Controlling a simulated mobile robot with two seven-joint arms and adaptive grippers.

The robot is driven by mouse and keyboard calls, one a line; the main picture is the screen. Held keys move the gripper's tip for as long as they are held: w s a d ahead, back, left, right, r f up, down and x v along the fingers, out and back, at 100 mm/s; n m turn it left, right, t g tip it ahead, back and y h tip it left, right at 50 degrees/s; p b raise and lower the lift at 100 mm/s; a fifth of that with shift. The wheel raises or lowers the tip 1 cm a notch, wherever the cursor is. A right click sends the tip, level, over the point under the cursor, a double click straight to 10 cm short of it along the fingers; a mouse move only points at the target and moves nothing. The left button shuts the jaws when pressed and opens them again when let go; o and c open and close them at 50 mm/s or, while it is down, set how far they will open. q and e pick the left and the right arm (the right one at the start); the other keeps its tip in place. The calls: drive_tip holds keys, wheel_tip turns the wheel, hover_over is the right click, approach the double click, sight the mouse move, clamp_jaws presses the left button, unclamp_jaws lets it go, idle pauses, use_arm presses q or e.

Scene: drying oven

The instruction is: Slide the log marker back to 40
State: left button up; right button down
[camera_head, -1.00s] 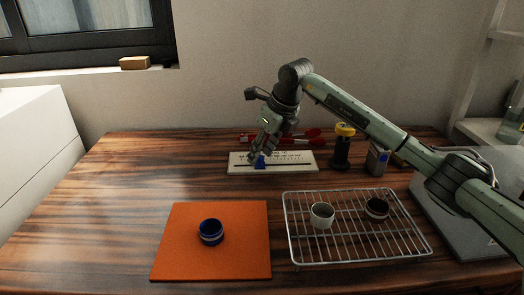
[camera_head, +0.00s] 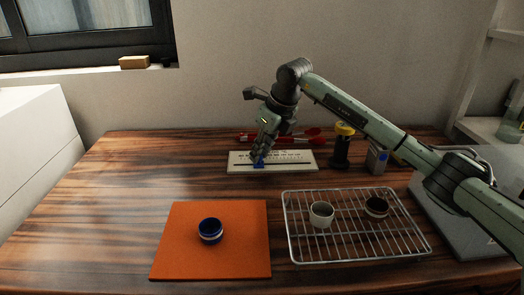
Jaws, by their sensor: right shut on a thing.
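The log marker (camera_head: 259,163) is a small blue piece on the pale log board (camera_head: 297,168), which lies toward the back of the table. The board has a dark slot and a row of small printed marks that are too small to read. My right gripper (camera_head: 259,157) reaches down from the right and is shut on the marker, left of the board's middle. The fingers hide part of the marker and some of the marks. My left gripper is out of view.
Red-handled tools (camera_head: 285,139) lie behind the board. A black and yellow cylinder (camera_head: 342,147) and a small grey-blue box (camera_head: 377,160) stand to its right. In front are an orange mat (camera_head: 180,262) with a blue cup (camera_head: 210,231) and a wire rack (camera_head: 340,257) with two cups.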

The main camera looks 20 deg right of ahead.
sight(236, 164)
drive_tip(key=a, duration=0.2)
drive_tip(key=w+a, duration=0.1)
drive_tip(key=a, duration=0.1)
drive_tip(key=shift+w+a, duration=0.2)
drive_tip(key=shift+a, duration=0.35)
drive_tip(key=shift+r, duration=0.1)
drive_tip(key=c, duration=1.8)
unclamp_jaws()
drive_tip(key=shift+c, duration=0.2)
drive_tip(key=o, duration=0.4)
drive_tip(key=shift+a, duration=0.1)
drive_tip(key=shift+o, duration=0.2)
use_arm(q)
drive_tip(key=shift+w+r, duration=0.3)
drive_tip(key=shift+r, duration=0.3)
use_arm(e)
drive_tip(key=v, duration=1.2)
